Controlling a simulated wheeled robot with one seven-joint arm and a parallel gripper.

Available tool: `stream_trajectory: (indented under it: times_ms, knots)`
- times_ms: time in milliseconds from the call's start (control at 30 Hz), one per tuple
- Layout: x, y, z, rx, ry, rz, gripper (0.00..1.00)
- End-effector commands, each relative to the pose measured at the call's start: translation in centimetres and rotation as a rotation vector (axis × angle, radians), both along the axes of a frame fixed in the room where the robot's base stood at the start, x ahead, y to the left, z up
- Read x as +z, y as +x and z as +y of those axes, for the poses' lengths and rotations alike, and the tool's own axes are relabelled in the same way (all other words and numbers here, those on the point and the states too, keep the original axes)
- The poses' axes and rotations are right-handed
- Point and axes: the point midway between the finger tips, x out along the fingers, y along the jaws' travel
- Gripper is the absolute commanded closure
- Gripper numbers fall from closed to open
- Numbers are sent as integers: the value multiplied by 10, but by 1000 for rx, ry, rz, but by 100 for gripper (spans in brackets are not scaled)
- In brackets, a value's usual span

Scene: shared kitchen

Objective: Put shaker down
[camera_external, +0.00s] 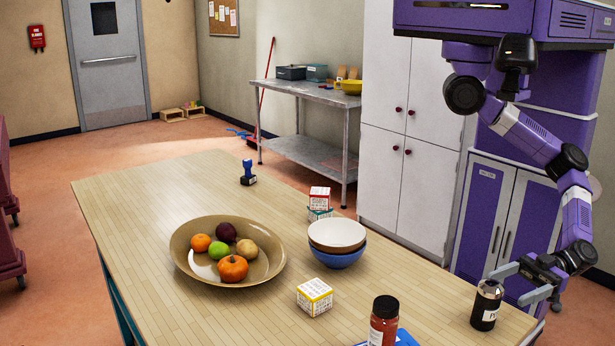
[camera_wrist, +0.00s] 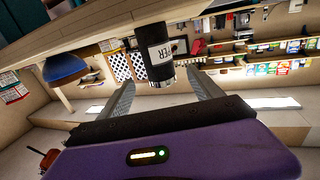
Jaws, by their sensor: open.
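The shaker (camera_external: 486,308) is a black cylinder with a pale label and a metallic top. It stands upright on the wooden table (camera_external: 150,215) near its right edge. It also shows in the wrist view (camera_wrist: 159,52), upside down in the picture, with part of its lettered label visible. My gripper (camera_external: 509,285) is open at the height of the shaker's top, with its two grey fingers reaching in from the right. In the wrist view the fingertips (camera_wrist: 161,78) are spread on either side of the shaker's top, with visible gaps.
A red-brown jar (camera_external: 383,322) stands left of the shaker near a blue item (camera_external: 405,338). Stacked bowls (camera_external: 337,240), small boxes (camera_external: 314,297), a fruit platter (camera_external: 190,240) and a stamp (camera_external: 248,174) are farther left. The table between the bowls and shaker is clear.

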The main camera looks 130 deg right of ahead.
Motion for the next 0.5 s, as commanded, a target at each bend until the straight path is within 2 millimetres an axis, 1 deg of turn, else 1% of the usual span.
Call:
stream_trajectory:
  times_ms: [33, 100, 267, 367, 500]
  knots:
    - [2, 7, -3, -3, -1, -2, 25]
    - [2, 13, -5, -3, -2, -3, 25]
    - [3, 24, -7, -2, -2, -1, 25]
    - [6, 36, -11, -3, -4, -2, 25]
    - [6, 56, -16, -3, -3, -2, 25]
